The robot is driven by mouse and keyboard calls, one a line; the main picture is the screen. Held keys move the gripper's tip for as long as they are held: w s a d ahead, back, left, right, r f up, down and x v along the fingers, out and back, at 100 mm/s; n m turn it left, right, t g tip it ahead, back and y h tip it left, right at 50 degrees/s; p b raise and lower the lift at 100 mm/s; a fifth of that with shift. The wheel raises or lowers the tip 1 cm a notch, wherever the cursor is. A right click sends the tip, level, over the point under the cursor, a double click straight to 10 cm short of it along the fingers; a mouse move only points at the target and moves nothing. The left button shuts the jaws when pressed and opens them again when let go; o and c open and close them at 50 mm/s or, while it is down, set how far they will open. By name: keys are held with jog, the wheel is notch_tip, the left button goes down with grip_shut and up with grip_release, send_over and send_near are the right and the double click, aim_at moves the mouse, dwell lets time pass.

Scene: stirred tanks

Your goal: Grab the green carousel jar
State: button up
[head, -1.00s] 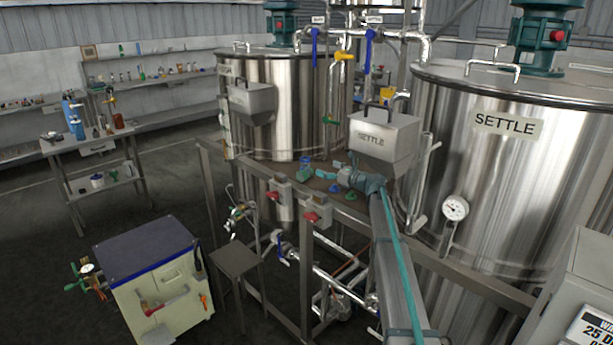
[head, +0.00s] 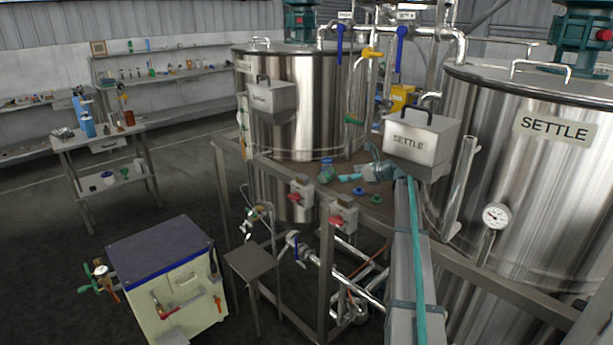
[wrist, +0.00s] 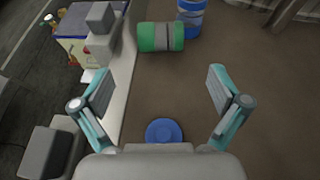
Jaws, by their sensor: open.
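The green jar (wrist: 153,37) is a green cylinder with a grey middle band. In the wrist view it lies on its side on the brown bench top, beyond my fingertips. It is small in the head view (head: 326,175), just left of my gripper (head: 346,177). My gripper is open and empty in the wrist view (wrist: 160,82), its two fingers spread wide. The jar is ahead of the gap between the fingers, apart from both. A blue jar (wrist: 190,14) with a pale band is close behind the green jar at the right.
A blue disc (wrist: 164,131) lies between my finger bases in the wrist view. A green disc (head: 376,198) lies on the bench nearby. A grey SETTLE box (head: 412,142) stands close to my arm. Steel tanks (head: 305,100) rise behind the bench. Red-handled grey boxes (head: 301,190) line its front edge.

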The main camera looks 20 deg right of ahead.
aim_at(331, 174)
jog(key=p+x, duration=0.1)
jog(key=x, duration=0.3)
jog(key=shift+w+a+f, duration=0.1)
jog(key=shift+w+f, duration=0.05)
jog(key=shift+w, duration=0.2)
jog(key=x, duration=0.1)
jog(key=p+x, duration=0.1)
jog(key=x, duration=0.1)
jog(key=p+x, duration=0.1)
jog(key=shift+w+a+r, duration=0.1)
jog(key=shift+w+r, duration=0.1)
jog(key=shift+w+a+f, duration=0.25)
jog(key=shift+w+f, duration=0.05)
jog(key=shift+w, duration=0.05)
jog(key=c, duration=1.2)
jog(key=shift+r, duration=0.15)
